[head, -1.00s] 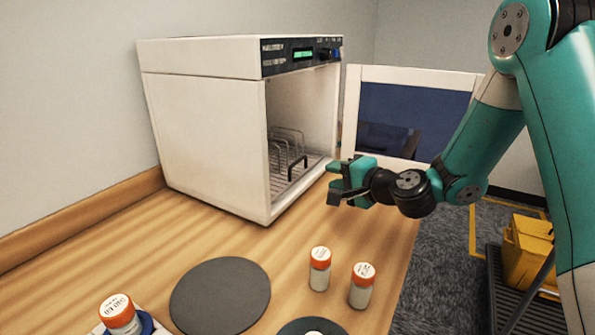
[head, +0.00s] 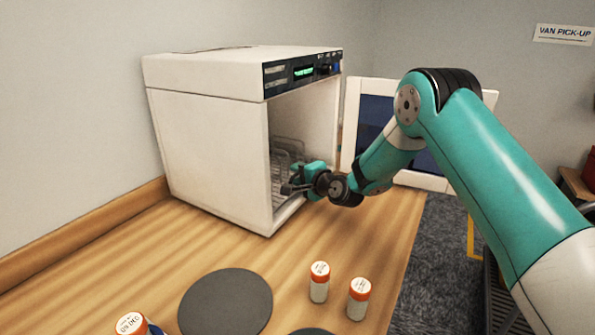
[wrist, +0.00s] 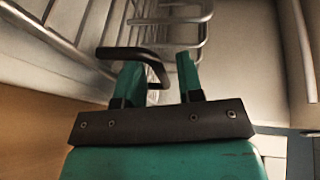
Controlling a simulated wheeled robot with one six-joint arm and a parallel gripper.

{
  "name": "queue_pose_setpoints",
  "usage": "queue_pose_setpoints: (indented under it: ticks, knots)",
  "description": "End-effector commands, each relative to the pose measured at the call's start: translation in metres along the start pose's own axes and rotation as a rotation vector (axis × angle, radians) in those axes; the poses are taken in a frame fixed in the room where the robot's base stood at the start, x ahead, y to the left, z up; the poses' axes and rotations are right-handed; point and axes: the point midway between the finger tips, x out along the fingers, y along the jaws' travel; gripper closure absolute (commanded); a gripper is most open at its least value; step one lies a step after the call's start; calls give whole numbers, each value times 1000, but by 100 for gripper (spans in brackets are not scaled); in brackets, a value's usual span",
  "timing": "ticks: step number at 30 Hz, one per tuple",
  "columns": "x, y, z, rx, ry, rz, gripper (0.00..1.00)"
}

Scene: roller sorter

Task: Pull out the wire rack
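The wire rack (head: 288,150) is inside the white, open-fronted cabinet (head: 205,150). In the wrist view, its pale wires (wrist: 62,42) run along the upper left, with wire loops at the top. A black bent handle (wrist: 125,52) stands at its front. My gripper (head: 290,178) is at the cabinet's opening, by the rack's front. In the wrist view, my gripper (wrist: 160,68) has its two teal fingers apart. One leg of the handle shows in the gap between them, and the bar crosses at the left finger. I cannot tell whether they touch.
The cabinet door (head: 352,130) stands open at the right, behind my arm. Two orange-capped vials (head: 319,283) (head: 359,300) and a dark round mat (head: 226,302) are in front. Another vial (head: 130,325) is at the lower left.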

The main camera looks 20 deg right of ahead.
Motion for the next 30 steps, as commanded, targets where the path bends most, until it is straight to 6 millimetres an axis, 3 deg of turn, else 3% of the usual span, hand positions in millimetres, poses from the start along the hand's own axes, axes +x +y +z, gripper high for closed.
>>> queue_pose_setpoints:
  ticks: [12,17,30]
  knots:
    - [9,0,0,0,0,1,66]
    - [9,0,0,0,0,1,100]
    - [4,5,-8,0,-4,1,100]
